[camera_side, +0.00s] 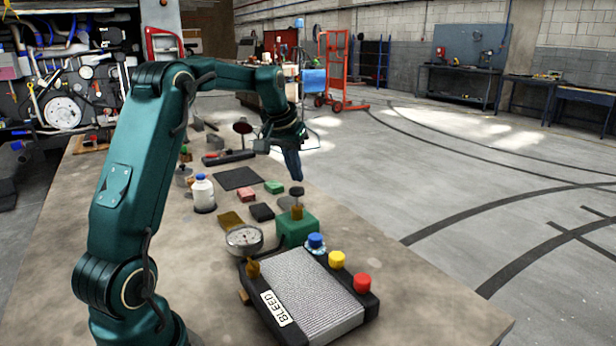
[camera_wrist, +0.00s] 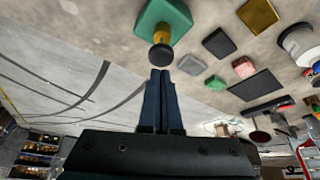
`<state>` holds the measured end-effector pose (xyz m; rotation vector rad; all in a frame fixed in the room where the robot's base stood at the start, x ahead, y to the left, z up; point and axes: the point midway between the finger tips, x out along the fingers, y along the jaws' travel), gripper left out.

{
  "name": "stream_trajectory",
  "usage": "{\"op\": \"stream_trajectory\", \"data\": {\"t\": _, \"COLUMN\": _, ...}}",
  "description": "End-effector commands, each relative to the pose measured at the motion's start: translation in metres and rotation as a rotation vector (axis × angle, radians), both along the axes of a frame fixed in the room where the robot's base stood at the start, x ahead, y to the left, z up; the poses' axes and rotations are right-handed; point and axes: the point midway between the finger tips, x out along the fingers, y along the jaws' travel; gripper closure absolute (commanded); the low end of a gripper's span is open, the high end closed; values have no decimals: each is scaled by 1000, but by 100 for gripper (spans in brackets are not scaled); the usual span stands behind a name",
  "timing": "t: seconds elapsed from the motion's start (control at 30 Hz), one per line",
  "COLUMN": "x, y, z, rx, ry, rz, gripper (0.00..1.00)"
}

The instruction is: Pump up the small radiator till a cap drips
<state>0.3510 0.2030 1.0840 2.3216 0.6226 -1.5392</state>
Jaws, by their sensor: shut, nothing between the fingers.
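The small radiator (camera_side: 318,300) lies at the table's near end, with a silver finned face, black end tanks and a "BLEED" label (camera_side: 275,308). Blue (camera_side: 316,241), yellow (camera_side: 337,259) and red (camera_side: 362,283) caps stand along its right side.
Beyond the pump lie a black block (camera_side: 262,212), a yellow pad (camera_side: 231,220), red (camera_side: 246,195) and green (camera_side: 274,187) blocks, and a dark mat (camera_side: 238,178). A white bottle (camera_side: 203,193) stands at left. The table's right edge runs close past my gripper.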

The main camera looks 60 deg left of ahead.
Motion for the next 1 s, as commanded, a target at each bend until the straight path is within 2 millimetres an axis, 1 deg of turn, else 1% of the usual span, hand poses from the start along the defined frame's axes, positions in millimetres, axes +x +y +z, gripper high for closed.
{"op": "stream_trajectory", "data": {"t": 0.27, "x": 0, "y": 0, "z": -2, "rx": -1, "ry": 1, "rz": 0, "gripper": 100}}
{"op": "stream_trajectory", "data": {"t": 1.0, "x": 0, "y": 0, "z": -31, "rx": -2, "ry": 3, "rz": -1, "gripper": 100}}
